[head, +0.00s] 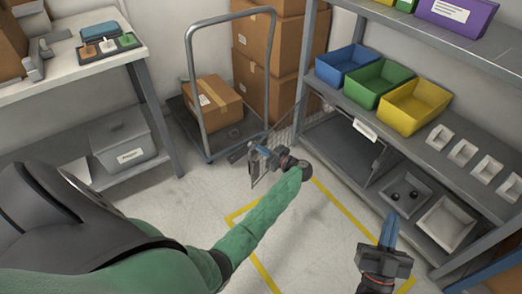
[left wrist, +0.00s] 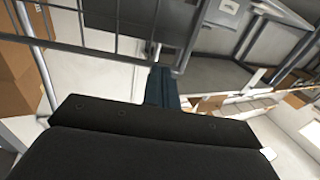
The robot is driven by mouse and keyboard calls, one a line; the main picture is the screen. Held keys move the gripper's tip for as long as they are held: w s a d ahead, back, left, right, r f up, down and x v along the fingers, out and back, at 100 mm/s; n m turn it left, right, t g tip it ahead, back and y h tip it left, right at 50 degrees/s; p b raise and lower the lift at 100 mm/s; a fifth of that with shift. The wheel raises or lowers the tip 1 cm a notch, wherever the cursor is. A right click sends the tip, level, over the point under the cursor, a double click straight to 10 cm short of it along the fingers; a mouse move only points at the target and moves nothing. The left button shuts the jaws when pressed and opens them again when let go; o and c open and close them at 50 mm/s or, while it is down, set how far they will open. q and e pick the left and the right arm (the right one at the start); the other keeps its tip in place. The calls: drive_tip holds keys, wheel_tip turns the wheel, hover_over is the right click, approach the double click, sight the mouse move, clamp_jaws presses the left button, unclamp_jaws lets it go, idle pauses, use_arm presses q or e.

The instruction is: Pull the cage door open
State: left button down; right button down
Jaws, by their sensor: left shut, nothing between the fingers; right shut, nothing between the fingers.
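The cage door (head: 283,138) is a grey wire-mesh panel standing out from the lower shelf at an angle, partly hidden by my left gripper (head: 257,150). The cage (head: 345,148) is a dark compartment on the lower shelf with its front uncovered. In the left wrist view, the door's bars and frame (left wrist: 130,57) cross the top left, close to the blue fingertips (left wrist: 160,84). The fingers are shut and empty beside the frame; I cannot tell whether they touch it. My right gripper (head: 391,230) is shut and empty, in front of the shelf at the lower right.
A hand cart (head: 190,75) with a cardboard box (head: 212,101) stands behind the door. Blue, green and yellow bins (head: 415,105) sit on the shelf above the cage. A workbench (head: 150,75) stands at the left. The floor (head: 205,200) before the shelf is clear, with yellow lines.

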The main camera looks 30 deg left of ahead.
drive_tip(key=shift+s+r, duration=0.15)
drive_tip(key=shift+r, duration=0.25)
